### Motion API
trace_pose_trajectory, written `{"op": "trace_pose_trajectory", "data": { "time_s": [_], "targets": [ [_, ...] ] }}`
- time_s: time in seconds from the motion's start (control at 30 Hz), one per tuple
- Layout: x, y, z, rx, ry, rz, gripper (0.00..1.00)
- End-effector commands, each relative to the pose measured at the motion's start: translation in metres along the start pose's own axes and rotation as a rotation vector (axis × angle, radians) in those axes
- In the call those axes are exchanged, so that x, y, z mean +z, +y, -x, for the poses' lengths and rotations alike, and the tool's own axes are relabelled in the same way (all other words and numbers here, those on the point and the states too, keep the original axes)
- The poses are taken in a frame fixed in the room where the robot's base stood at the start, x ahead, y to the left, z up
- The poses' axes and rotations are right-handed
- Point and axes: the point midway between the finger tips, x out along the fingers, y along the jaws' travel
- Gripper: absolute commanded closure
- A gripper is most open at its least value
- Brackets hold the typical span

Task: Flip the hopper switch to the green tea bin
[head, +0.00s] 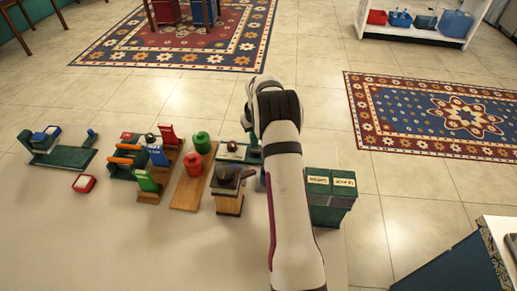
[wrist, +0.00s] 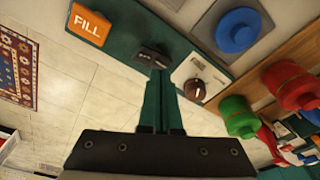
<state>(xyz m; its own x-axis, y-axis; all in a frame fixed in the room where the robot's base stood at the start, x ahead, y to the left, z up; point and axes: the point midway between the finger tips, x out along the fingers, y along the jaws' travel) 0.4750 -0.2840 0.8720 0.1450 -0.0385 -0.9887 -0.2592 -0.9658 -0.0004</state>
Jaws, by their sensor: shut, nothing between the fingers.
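In the wrist view, my gripper (wrist: 157,75) has its two dark green fingers together, with nothing between them. The tips are at or just below a small black block (wrist: 152,56) with pale lettering, on a dark green board (wrist: 205,47); I cannot tell whether they touch it. To its right is a white plate (wrist: 187,72) with a dark brown knob (wrist: 195,90). I cannot tell which part is the hopper switch. In the head view, two green bins (head: 330,183) with pale labels stand right of my arm; the lettering is too small to read surely. My arm hides the fingertips there.
An orange FILL plate (wrist: 88,24) is left of the black block. A blue round piece (wrist: 238,30), red canister (wrist: 291,86) and green canister (wrist: 238,117) are to the right. In the head view, a wooden box (head: 229,204) with a dark top stands close left of my arm.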

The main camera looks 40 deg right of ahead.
Motion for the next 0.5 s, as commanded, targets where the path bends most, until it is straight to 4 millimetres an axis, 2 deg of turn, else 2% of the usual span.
{"op": "trace_pose_trajectory", "data": {
  "time_s": [0.5],
  "targets": [
    [-0.008,0.0,0.053,0.001,0.001,0.001,1.0]
  ]
}}
